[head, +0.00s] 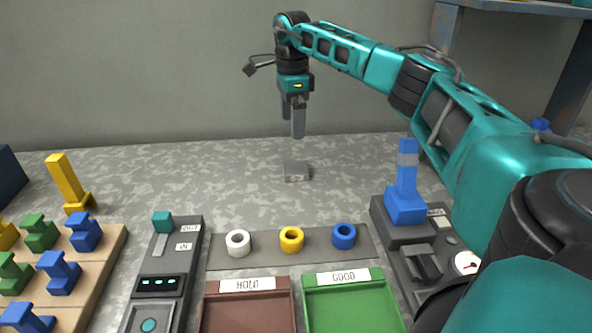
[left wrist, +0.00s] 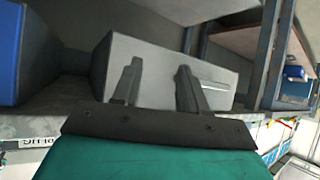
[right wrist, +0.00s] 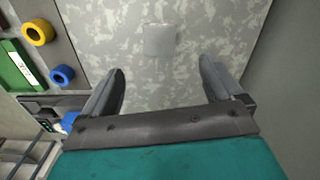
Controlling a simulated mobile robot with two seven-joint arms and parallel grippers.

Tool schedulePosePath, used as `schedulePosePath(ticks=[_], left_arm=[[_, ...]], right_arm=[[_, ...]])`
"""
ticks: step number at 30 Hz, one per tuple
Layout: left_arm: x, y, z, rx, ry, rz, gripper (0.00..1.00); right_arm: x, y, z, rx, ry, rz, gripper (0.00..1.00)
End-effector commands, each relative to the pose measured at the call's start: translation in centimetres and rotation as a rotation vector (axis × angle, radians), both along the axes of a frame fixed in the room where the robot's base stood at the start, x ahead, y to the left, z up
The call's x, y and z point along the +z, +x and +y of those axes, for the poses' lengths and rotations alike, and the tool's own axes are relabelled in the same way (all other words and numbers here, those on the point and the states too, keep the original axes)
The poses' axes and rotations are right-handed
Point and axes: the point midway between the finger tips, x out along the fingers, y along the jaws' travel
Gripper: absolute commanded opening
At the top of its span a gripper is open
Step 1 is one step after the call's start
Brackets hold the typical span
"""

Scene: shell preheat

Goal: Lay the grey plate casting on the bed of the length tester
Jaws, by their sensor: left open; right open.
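The grey plate casting (head: 296,172) is a small flat block lying on the mottled grey table, behind the row of rings. It also shows in the right wrist view (right wrist: 159,40), beyond the fingertips. My right gripper (head: 293,122) is open and empty, pointing down above the table, apart from the plate. A dark grey device with a round dial (head: 410,262), seemingly the length tester, stands at the right; my right arm hides part of it. My left gripper (left wrist: 158,68) is open, seen only in its wrist view, with a pale grey box behind its fingers.
A strip (head: 215,258) holds white, yellow and blue rings. In front are a brown HOLD tray (head: 292,310) and a green GOOD tray (head: 392,310). A lever device (head: 183,262) and a board of coloured castings (head: 108,250) stand left. A blue upright (head: 405,195) stands on the right device.

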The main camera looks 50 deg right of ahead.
Motion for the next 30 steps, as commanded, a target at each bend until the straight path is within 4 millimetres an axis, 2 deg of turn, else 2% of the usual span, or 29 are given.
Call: schedulePosePath(ticks=[3, 7, 16, 24, 30], left_arm=[[-0.1, -0.2, 0.1, 0.001, 0.002, 0.006, 0.43], [-0.5, -0.4, 0.1, 0.001, 0.002, 0.011, 0.43], [-1.3, -0.5, 0.0, -0.008, 0.004, 0.017, 0.43], [-0.3, 0.4, -0.3, -0.015, 0.001, -0.009, 0.43], [-0.9, 0.5, -0.3, -0.015, -0.001, -0.011, 0.43]], right_arm=[[0.0, 0.1, 0.0, -0.117, 0.000, 0.000, 0.94], [-0.8, 0.0, 0.0, -0.164, -0.001, 0.003, 0.94], [-6.2, -0.1, 0.0, -0.165, 0.000, 0.004, 0.94], [-8.1, -0.1, -0.1, -0.164, 0.000, 0.001, 0.94], [-10.5, -0.6, -0.5, -0.165, -0.001, 0.003, 0.94]])
